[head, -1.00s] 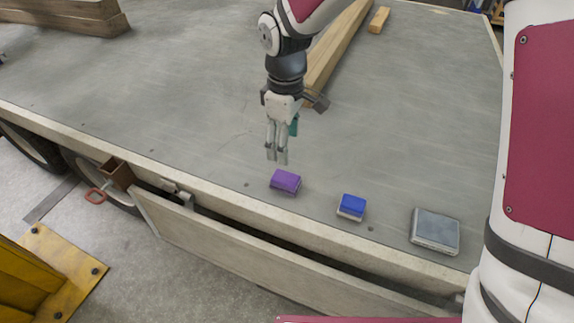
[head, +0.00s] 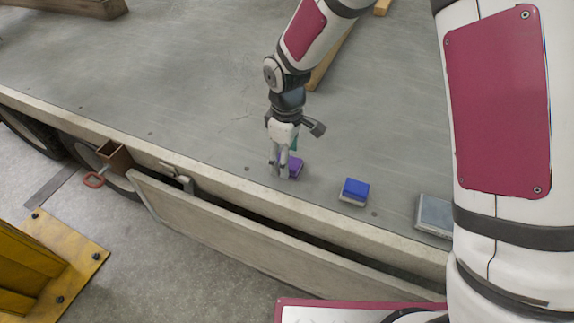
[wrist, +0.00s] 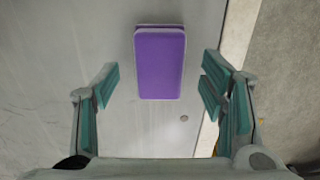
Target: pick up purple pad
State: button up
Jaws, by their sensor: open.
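The purple pad (head: 295,167) lies on the grey trailer deck near its front edge. In the head view my gripper (head: 279,175) is directly in front of it and hides part of it. In the wrist view the purple pad (wrist: 160,64) shows whole, upper middle, a little beyond the fingertips and between their lines. My gripper (wrist: 158,90) is open and empty, with teal finger pads on both sides. I cannot tell the exact height of the fingertips above the deck.
A blue pad (head: 354,191) lies to the right of the purple one, and a grey pad (head: 434,214) lies farther right, partly hidden by my arm. The deck's front edge (head: 225,196) and a hanging side board (head: 230,230) are close by. Wooden beams lie farther back.

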notch_tip(320, 180, down, 3)
jog(key=shift+r, duration=0.2)
jog(key=shift+c, duration=0.6)
jog(key=c, duration=1.1)
jog(key=shift+c, duration=0.3)
jog(key=shift+r, duration=0.15)
jog(key=shift+r, duration=0.6)
notch_tip(320, 180, up, 2)
jog(key=shift+r, duration=0.1)
jog(key=s+d+r+p, duration=0.1)
jog(key=s+d, duration=0.2)
jog(key=s, duration=1.2)
jog(key=shift+s+r, duration=0.2)
jog(key=shift+s, duration=0.15)
